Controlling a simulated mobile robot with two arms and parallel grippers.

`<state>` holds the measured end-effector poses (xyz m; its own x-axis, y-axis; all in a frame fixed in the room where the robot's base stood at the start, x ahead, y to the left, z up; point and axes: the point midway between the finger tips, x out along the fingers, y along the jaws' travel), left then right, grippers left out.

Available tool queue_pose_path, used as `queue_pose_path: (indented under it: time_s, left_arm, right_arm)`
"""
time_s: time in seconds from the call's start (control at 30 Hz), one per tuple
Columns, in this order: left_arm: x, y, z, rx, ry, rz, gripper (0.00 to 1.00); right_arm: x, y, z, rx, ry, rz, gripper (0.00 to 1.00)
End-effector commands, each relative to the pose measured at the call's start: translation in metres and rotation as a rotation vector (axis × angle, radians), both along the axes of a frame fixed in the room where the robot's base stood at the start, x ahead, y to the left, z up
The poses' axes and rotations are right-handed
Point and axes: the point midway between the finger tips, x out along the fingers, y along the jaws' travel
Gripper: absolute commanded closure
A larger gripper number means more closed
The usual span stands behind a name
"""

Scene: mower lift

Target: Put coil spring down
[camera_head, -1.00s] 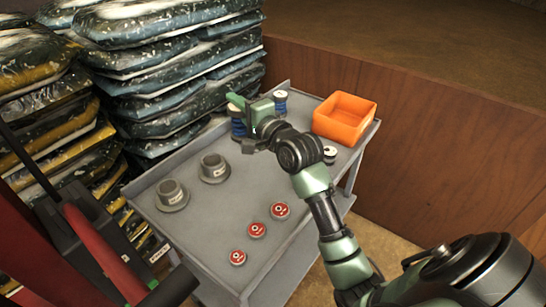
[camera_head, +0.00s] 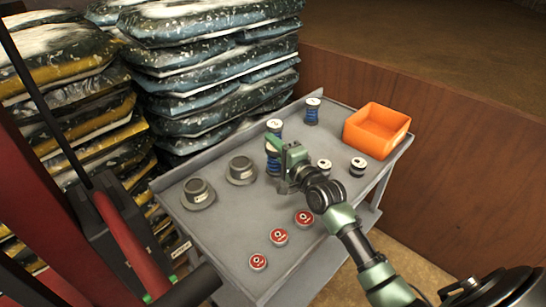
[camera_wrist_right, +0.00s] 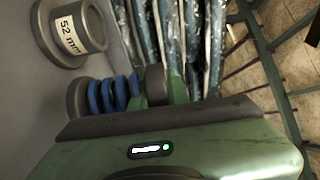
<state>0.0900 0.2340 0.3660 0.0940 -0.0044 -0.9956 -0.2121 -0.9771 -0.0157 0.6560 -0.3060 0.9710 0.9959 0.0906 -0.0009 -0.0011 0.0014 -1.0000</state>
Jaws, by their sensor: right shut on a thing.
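In the wrist view, the blue coils (camera_wrist_right: 115,92) show beside the gripper, with a grey disc at each end. I cannot tell whether its lower end touches the cart. A second spring (camera_head: 274,126) stands just behind it, partly hidden. A third spring (camera_head: 312,112) stands further back, near the orange bin. My left gripper is not in view.
The grey cart (camera_head: 225,232) holds two grey flanged bushings (camera_head: 198,194), three red caps (camera_head: 279,237) and two white-topped black pieces (camera_head: 357,166). An orange bin (camera_head: 392,145) stands at the back right. Stacked bags (camera_head: 215,70) border the cart's left back.

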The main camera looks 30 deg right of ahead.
Motion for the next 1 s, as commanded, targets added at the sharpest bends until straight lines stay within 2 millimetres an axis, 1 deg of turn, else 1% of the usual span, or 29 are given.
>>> queue_pose_path:
  time_s: [0.07, 0.23, 0.33, 0.63, 0.77, 0.8, 0.83, 0.87, 1.0]
  left_arm:
    - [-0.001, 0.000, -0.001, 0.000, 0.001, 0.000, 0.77]
    - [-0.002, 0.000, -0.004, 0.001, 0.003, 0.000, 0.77]
    - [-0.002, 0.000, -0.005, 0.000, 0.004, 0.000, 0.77]
    - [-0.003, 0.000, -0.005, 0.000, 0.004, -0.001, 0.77]
    - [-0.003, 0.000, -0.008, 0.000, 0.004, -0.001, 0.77]
    - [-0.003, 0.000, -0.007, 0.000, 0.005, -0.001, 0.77]
    - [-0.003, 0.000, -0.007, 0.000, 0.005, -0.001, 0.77]
    - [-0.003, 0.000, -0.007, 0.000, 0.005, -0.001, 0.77]
    - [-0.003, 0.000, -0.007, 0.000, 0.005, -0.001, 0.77]
  right_arm:
    - [0.000, -0.001, -0.004, -0.001, -0.004, -0.001, 1.00]
    - [0.000, -0.001, -0.030, -0.001, -0.002, -0.001, 1.00]
    - [0.000, -0.001, -0.040, -0.002, -0.003, -0.001, 1.00]
    - [0.000, -0.001, -0.042, 0.000, -0.006, -0.001, 1.00]
    - [0.000, -0.001, -0.046, 0.000, -0.006, -0.001, 1.00]
    - [0.000, 0.000, -0.047, -0.001, -0.001, -0.001, 0.76]
    - [0.000, 0.000, -0.047, -0.001, -0.001, -0.001, 0.68]
    - [0.000, 0.000, -0.047, 0.000, -0.001, -0.001, 0.62]
    - [0.000, 0.000, -0.047, 0.000, -0.001, -0.001, 0.62]
